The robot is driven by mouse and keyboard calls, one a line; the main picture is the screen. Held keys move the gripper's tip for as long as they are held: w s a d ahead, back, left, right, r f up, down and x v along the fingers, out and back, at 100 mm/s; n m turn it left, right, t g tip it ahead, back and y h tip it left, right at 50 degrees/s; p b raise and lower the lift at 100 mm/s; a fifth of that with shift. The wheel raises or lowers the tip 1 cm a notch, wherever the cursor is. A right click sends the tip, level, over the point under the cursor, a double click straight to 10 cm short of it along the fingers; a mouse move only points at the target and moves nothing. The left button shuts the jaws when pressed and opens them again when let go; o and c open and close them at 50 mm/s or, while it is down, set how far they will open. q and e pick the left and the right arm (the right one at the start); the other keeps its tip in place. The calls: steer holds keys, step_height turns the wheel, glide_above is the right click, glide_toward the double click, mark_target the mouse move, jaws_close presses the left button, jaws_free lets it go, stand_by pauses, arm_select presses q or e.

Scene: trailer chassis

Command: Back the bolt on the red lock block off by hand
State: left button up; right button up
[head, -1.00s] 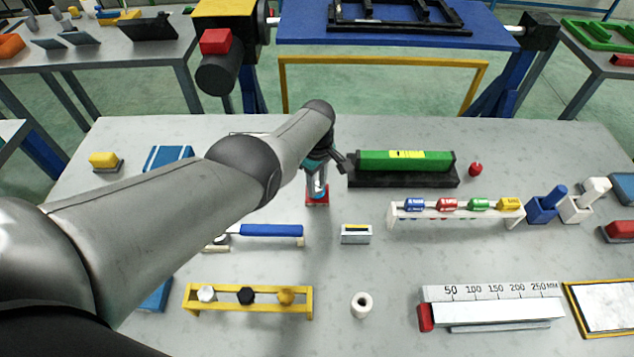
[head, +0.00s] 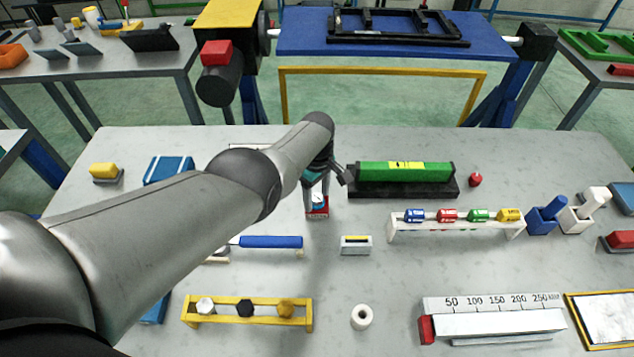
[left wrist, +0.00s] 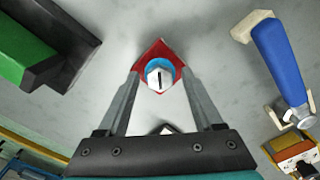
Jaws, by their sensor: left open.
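The red lock block (head: 317,212) sits on the grey bench left of centre, partly hidden by my left gripper in the head view. In the left wrist view the red lock block (left wrist: 146,48) shows as a red diamond with a blue ring. A white bolt head (left wrist: 159,76) with a dark line across it stands in the ring. My left gripper (head: 320,196) is above the block, pointing down. In the left wrist view its open fingers (left wrist: 160,82) lie either side of the bolt, with gaps showing between them and the head. My right gripper is not in view.
A green block on a black base (head: 405,175) stands close on the right. A blue-handled tool (head: 271,242) on rests and a small grey block (head: 356,246) lie nearer. A yellow rack (head: 248,322) and white roll (head: 362,317) stand at the front.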

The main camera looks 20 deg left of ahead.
mark_target(317, 198)
arm_select(q)
step_height(317, 198, up, 15)
steer(key=p, duration=0.8)
stand_by(0.4)
